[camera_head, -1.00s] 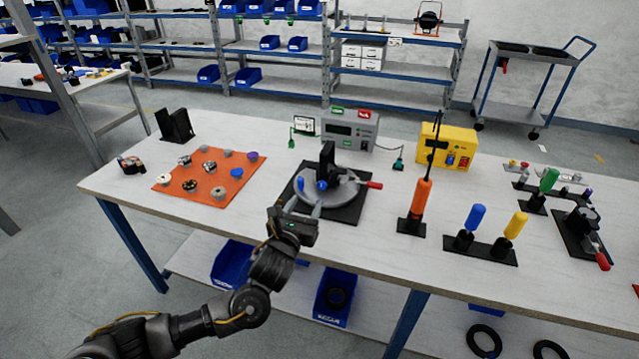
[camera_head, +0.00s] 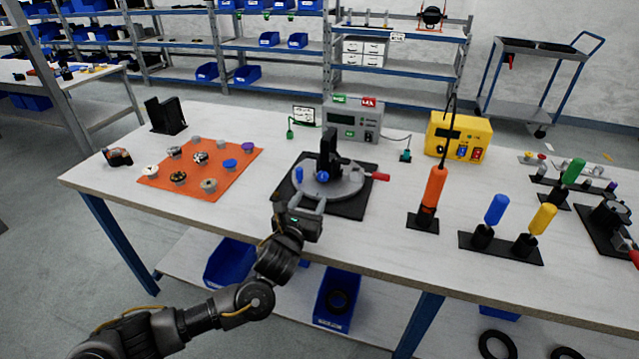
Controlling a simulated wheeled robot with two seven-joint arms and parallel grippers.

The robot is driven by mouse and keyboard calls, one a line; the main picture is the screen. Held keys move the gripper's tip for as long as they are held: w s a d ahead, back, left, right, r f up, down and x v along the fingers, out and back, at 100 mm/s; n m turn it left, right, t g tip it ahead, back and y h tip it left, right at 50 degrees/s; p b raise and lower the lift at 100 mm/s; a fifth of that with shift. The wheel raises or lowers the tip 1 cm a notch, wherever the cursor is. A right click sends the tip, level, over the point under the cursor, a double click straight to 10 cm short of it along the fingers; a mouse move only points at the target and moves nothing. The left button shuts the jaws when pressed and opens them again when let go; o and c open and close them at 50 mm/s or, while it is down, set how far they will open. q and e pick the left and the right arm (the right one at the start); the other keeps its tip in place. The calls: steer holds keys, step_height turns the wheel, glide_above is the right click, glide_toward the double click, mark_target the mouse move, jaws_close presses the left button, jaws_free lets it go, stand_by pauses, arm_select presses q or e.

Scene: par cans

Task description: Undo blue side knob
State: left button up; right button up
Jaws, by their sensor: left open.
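The blue side knob (camera_head: 298,174) shows at the left side of a round grey fixture (camera_head: 345,190). The fixture sits on a black base plate (camera_head: 352,211) and has a black upright block (camera_head: 327,150) and a red-tipped handle (camera_head: 380,177). A smaller blue spot (camera_head: 322,176) shows in front of the block. My left gripper (camera_head: 299,201) is open and empty at the fixture's near left edge, just below the blue knob in the picture. Whether a finger touches the fixture is unclear. My right gripper is out of view.
An orange mat (camera_head: 205,173) with several knobs lies to the left. A grey control box (camera_head: 353,122) and a yellow box (camera_head: 457,139) stand behind. An orange driver (camera_head: 433,190) and a stand with blue (camera_head: 496,209) and yellow (camera_head: 542,219) handles are to the right.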

mark_target(322, 178)
arm_select(q)
steer(key=x, duration=0.7)
steer(key=shift+w+f, duration=0.1)
steer(key=shift+w, duration=0.15)
steer(key=shift+b+x, duration=0.3)
steer(key=shift+x, duration=0.45)
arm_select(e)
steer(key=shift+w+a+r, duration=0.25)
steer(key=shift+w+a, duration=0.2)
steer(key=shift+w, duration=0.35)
arm_select(q)
steer(key=c, duration=1)
steer(key=n+p, duration=0.1)
steer(key=n, duration=0.2)
steer(key=shift+n, duration=0.6)
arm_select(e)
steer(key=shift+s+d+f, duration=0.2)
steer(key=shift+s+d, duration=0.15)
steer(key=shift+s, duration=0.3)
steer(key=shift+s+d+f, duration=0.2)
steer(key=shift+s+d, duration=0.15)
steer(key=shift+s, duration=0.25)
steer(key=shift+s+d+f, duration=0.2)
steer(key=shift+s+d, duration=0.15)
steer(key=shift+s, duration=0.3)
